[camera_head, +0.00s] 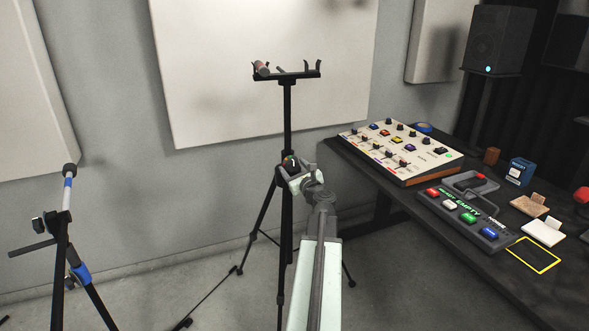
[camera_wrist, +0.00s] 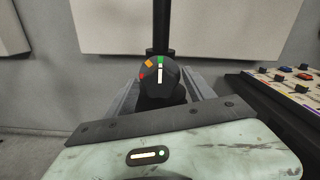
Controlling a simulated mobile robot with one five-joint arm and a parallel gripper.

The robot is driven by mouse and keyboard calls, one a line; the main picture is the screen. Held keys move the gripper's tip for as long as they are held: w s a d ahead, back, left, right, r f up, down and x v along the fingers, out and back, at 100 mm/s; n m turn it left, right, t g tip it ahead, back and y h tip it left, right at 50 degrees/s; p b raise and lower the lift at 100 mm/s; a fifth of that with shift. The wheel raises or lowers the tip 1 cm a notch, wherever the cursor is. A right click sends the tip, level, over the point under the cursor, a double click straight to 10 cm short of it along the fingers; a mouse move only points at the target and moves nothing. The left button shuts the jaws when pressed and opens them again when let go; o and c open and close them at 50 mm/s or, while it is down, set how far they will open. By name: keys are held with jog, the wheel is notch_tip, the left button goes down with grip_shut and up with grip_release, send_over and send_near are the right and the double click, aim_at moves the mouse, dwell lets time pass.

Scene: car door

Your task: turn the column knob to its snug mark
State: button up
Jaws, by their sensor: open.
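The column knob (camera_wrist: 160,84) is black and round, with a white pointer line. It sits on the dark column (camera_wrist: 158,25) of a black tripod stand. Red, orange and green marks run around the top left of its rim. The white line points nearly straight up, at the green mark (camera_wrist: 160,59). My gripper (camera_wrist: 164,90) is open, with one grey finger on each side of the knob. I cannot tell whether the fingers touch it. In the head view my gripper (camera_head: 291,168) is at the middle of the tripod stand (camera_head: 288,120) and hides most of the knob.
A dark desk (camera_head: 440,222) on the right carries a mixer (camera_head: 400,148), a button panel (camera_head: 465,215) and small boxes. A microphone stand (camera_head: 62,225) is at the left. A cradle holding a small reddish item tops the tripod. A wall panel (camera_head: 220,80) is behind.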

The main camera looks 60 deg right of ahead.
grip_shut()
jog(key=shift+n, duration=1.6)
grip_release()
jog(key=v, duration=0.8)
jog(key=shift+w+d+m, duration=0.8)
jog(key=shift+w+m, duration=0.2)
jog(key=shift+w, duration=0.15)
jog(key=shift+w+d+m, duration=0.85)
jog(key=shift+w+m, duration=0.15)
jog(key=shift+w, duration=0.15)
jog(key=shift+w+d+m, duration=0.8)
jog(key=shift+w+m, duration=0.2)
jog(key=shift+w, duration=0.2)
